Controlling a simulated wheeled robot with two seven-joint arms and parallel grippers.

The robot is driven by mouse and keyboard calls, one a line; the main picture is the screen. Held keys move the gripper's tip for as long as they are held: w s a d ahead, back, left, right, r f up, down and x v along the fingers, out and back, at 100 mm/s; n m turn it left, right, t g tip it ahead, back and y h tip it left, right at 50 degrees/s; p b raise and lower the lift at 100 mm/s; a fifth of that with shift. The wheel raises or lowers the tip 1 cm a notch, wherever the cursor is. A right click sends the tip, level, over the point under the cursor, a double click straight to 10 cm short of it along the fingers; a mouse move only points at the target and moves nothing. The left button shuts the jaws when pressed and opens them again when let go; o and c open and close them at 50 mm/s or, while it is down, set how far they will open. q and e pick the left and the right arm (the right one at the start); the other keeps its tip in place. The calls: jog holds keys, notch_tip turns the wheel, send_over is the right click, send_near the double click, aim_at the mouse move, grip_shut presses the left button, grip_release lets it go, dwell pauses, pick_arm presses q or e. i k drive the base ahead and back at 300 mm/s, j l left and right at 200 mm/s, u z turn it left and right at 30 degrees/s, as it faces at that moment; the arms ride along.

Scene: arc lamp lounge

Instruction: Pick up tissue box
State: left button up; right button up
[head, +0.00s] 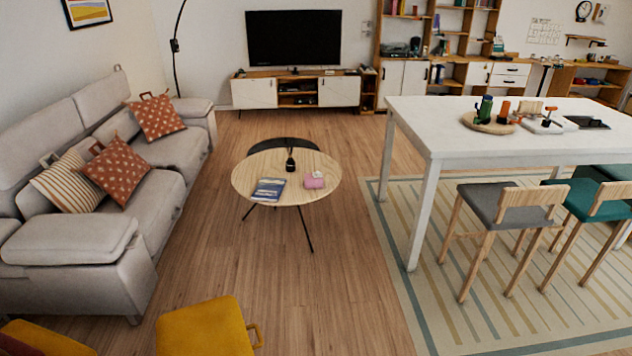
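A small pink box (314,180), which looks like the tissue box, sits on the right part of a round light-wood coffee table (256,169). Something whitish shows on its top, too small to make out. A blue book or magazine (268,190) lies to its left, and a small dark vase or bottle (290,163) stands behind it. Neither of my grippers shows in the head view. The coffee table is some distance ahead, with open floor before it.
A grey sofa (165,180) with cushions lines the left. Yellow seats (205,328) stand at the bottom left. A white high table (440,130) with stools (500,208) stands on a striped rug at right. Wood floor (330,290) is clear in the middle.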

aim_at(309, 182)
jog(key=i+z, duration=0.4)
jog(key=i, duration=1.15)
